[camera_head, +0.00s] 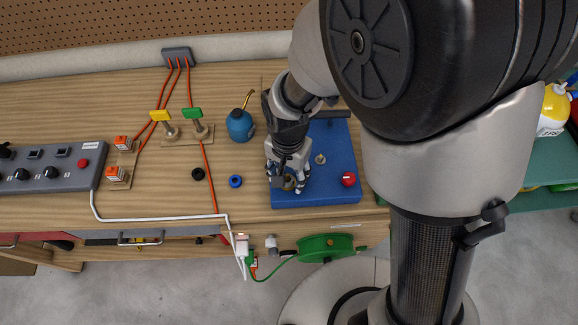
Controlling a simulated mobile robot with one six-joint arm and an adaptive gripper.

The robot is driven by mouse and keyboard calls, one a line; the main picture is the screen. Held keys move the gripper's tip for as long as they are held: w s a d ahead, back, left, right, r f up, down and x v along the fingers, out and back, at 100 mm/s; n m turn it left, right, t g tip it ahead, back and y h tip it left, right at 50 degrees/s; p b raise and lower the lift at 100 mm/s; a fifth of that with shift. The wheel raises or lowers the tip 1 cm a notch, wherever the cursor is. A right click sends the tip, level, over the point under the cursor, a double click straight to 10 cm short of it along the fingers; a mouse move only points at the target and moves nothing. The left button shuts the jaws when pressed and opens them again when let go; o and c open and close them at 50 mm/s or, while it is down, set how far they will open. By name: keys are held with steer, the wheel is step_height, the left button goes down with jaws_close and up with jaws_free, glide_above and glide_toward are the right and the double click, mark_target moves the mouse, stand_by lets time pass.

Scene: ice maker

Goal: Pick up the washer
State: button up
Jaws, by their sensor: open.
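My gripper (288,183) points down over the front left part of a blue board (330,192). It is open, with its fingers around or just above a small brass-coloured round part (288,184). The fingers partly hide this part, and I cannot tell whether they touch it. Two small rings lie on the wooden bench left of the board: a blue ring (236,181) and a black ring (198,174). Which of these small parts is the washer I cannot tell for sure.
The blue board also carries a metal fitting (320,159) and a red knob (348,179). A blue oil can (239,125) stands behind left. Yellow-handled (159,116) and green-handled (192,113) valves, red tubing and a grey control box (55,166) are further left.

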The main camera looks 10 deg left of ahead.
steer(key=shift+r, duration=0.1)
steer(key=shift+c, duration=0.3)
steer(key=c, duration=0.8)
